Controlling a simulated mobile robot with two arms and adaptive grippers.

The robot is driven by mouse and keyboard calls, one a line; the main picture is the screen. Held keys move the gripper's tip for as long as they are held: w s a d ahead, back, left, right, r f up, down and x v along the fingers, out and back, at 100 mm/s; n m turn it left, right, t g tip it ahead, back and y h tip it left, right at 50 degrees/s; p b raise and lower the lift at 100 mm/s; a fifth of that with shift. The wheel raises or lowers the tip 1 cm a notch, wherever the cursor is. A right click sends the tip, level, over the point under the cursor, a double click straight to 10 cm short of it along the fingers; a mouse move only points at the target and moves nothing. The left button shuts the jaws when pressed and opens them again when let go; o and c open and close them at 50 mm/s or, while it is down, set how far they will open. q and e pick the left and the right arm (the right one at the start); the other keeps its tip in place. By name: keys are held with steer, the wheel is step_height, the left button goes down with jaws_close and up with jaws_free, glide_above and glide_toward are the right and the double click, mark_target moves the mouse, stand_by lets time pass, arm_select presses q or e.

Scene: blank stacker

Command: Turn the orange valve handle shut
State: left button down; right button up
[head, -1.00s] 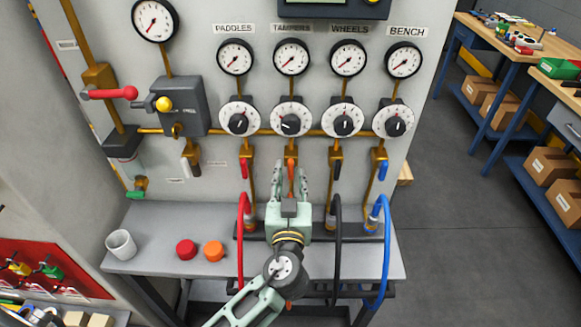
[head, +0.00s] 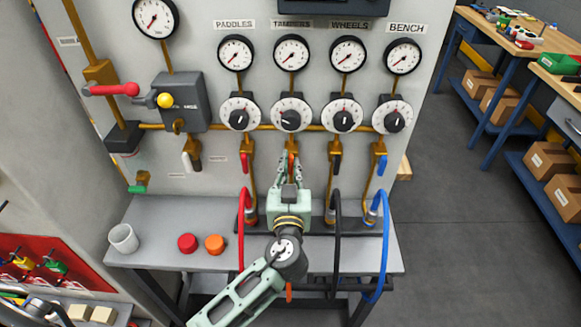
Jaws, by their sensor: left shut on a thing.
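The orange valve handle (head: 291,161) hangs on the brass pipe under the TAMPERS gauge (head: 291,53) and dial. My left gripper (head: 290,170) comes up from below and is shut on the orange handle. Its fingers hide part of the handle, so its exact angle is hard to tell. My right gripper is not in view.
A red handle (head: 243,168), a black handle (head: 337,164) and a blue handle (head: 382,163) hang close on either side. A red hose (head: 241,230), black hose (head: 337,235) and blue hose (head: 386,240) loop beside my arm. A grey shelf (head: 165,225) holds a cup and two caps.

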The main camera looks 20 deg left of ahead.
arm_select(q)
steer(key=shift+m+b, duration=0.3)
steer(key=shift+m, duration=0.1)
steer(key=shift+m+b, duration=0.3)
steer(key=shift+m, duration=0.3)
steer(key=shift+m+b, duration=0.3)
steer(key=shift+m, duration=0.6)
steer(key=m, duration=0.4)
steer(key=shift+w+d+r, duration=0.1)
steer(key=shift+d, duration=0.05)
steer(key=m+p, duration=0.1)
steer(key=m, duration=0.9)
steer(key=shift+d, duration=0.1)
